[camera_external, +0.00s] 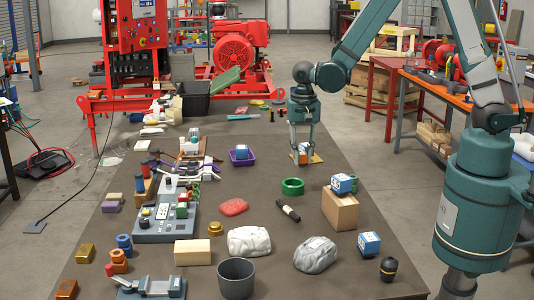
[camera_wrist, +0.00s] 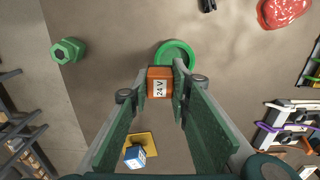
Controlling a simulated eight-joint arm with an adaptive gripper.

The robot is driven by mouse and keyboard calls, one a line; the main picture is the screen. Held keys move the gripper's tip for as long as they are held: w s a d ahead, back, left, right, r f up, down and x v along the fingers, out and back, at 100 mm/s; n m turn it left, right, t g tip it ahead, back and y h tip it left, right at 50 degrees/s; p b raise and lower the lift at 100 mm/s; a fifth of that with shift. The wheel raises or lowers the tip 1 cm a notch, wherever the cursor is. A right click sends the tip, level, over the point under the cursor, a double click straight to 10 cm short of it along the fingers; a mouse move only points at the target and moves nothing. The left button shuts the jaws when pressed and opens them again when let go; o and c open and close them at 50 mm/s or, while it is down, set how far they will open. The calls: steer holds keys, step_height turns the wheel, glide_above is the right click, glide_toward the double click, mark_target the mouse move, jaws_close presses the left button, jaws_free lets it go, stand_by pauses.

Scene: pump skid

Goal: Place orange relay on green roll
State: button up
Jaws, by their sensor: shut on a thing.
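My gripper (camera_wrist: 160,84) is shut on the orange relay (camera_wrist: 160,80), a small block with a white "24 V" label facing the wrist camera. In the external view, my gripper (camera_external: 303,150) points down above the table, with the orange relay (camera_external: 303,159) low between its fingertips. The green roll (camera_external: 292,187) is a ring lying flat on the table, nearer the external camera than my gripper. In the wrist view the green roll (camera_wrist: 176,47) shows just above the relay and partly behind the fingers. The relay and the roll appear apart in the external view.
A yellow pad (camera_wrist: 147,138) with a blue relay (camera_wrist: 134,157) lies behind my gripper. A green hex piece (camera_wrist: 68,50) stands to the side.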

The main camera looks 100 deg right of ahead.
steer(key=shift+f, duration=0.3)
steer(key=shift+f, duration=2.1)
steer(key=shift+f+b, duration=0.6)
steer(key=shift+b, duration=0.15)
steer(key=o, duration=0.9)
steer(key=shift+r, duration=0.15)
